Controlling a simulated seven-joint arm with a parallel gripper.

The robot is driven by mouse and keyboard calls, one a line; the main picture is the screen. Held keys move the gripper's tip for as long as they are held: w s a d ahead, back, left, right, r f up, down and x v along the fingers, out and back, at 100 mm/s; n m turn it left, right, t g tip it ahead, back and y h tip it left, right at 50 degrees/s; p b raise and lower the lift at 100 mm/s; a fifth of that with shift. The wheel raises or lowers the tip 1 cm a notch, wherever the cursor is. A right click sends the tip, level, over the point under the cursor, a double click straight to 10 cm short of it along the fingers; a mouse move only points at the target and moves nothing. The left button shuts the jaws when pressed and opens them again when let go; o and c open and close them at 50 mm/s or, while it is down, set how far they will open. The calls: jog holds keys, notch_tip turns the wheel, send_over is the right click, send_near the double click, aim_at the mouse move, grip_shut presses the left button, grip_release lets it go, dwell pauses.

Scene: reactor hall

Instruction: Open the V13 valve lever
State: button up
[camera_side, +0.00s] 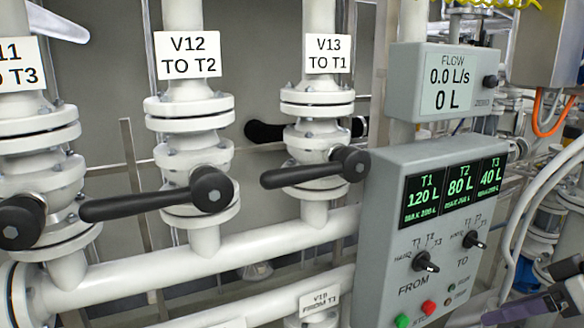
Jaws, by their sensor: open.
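The V13 valve (315,140) is on a white vertical pipe under a "V13 TO T1" label (328,53). Its black lever (300,175) points left from a round black hub (355,164), nearly level and crosswise to the pipe. My gripper (518,294) shows partly at the lower right edge, with dark and purple-grey parts. It is open, in front of the panel's right side, well apart from the V13 lever. The rest of it is cut off by the frame.
The V12 lever (140,205) also points left, its tip over the neighbouring pipes. A grey control panel (395,225) with knobs and buttons stands between my gripper and V13. A flow meter (445,85) reads 0.0 L/s. Hoses (520,215) hang at the right.

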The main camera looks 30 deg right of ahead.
jog(key=w+a+r+m+t+y, duration=0.2)
jog(key=w+a+r, duration=0.2)
jog(key=a, duration=0.2)
jog(key=w+a+r+m+t+y, duration=0.1)
jog(key=w+a+r+t+y, duration=0.3)
jog(key=a, duration=0.3)
jog(key=m+t, duration=0.5)
jog(key=m, duration=0.4)
send_near(315, 169)
jog(key=a, duration=0.3)
jog(key=f+x, duration=0.1)
jog(key=x, duration=1.2)
jog(key=shift+w, duration=0.45)
jog(key=shift+a+r, duration=0.1)
grip_shut()
